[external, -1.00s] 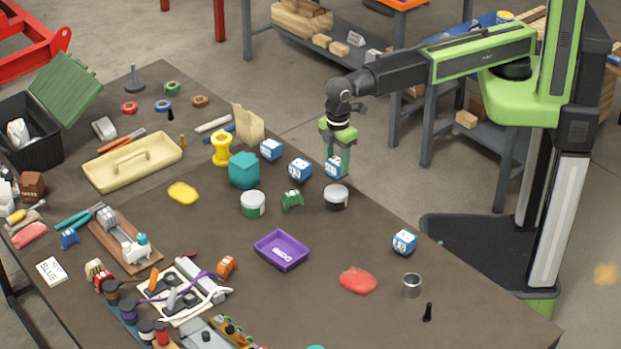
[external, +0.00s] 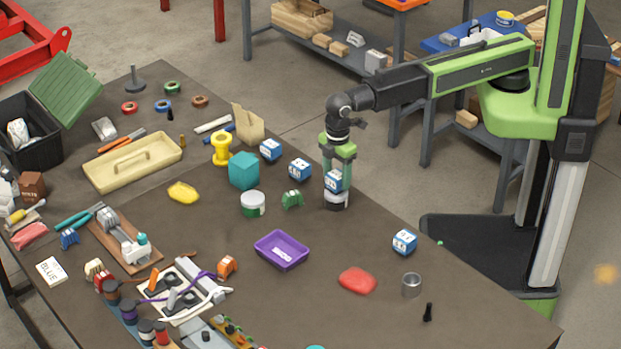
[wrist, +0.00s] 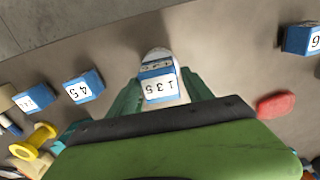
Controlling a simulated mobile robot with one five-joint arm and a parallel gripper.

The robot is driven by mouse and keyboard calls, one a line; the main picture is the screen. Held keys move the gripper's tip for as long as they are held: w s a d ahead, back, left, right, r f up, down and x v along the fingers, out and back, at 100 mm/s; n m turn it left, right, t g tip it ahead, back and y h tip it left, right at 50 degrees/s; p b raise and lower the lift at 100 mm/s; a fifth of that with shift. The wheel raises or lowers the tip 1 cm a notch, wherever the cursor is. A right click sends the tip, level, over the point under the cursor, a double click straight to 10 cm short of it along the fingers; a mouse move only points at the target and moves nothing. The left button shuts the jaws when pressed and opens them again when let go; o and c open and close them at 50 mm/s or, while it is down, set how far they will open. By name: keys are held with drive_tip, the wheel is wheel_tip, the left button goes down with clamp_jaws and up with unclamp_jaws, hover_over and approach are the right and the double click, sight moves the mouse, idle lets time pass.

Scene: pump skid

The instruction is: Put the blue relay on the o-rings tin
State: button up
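The blue relay (external: 333,181) is a small blue block with a white, numbered face. My gripper (external: 335,172) is shut on it, with green fingers on either side. In the wrist view the relay (wrist: 160,87) sits between the fingertips (wrist: 162,80). Directly beneath it is a short, round, white-sided tin (external: 335,201), its top mostly hidden by the relay. The tin's far edge (wrist: 157,54) shows past the relay in the wrist view. I cannot read its label or tell whether the relay touches it. Another tin, with a green band (external: 253,204), stands to the left.
Similar blue-and-white blocks stand at the back (external: 299,169) and at the right (external: 404,242). A green part (external: 292,199) is just left of the tin. A purple tray (external: 281,250) and red lump (external: 357,281) lie in front, with bare table between.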

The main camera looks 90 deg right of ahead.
sight(337, 174)
drive_tip(key=shift+o, duration=0.6)
wheel_tip(337, 174, up, 12)
drive_tip(key=p, duration=1.2)
drive_tip(key=shift+r, duration=0.2)
drive_tip(key=shift+d, duration=0.1)
drive_tip(key=s+d+m, duration=0.2)
drive_tip(key=d+m, duration=0.3)
drive_tip(key=d, duration=1.4)
drive_tip(key=s+d+m, duration=0.2)
drive_tip(key=d+m, duration=0.2)
drive_tip(key=d, duration=1.5)
wheel_tip(337, 174, down, 6)
drive_tip(key=b, duration=0.6)
drive_tip(key=shift+w+a+f, duration=0.15)
drive_tip(key=shift+a+f, duration=0.05)
drive_tip(key=shift+a, duration=0.05)
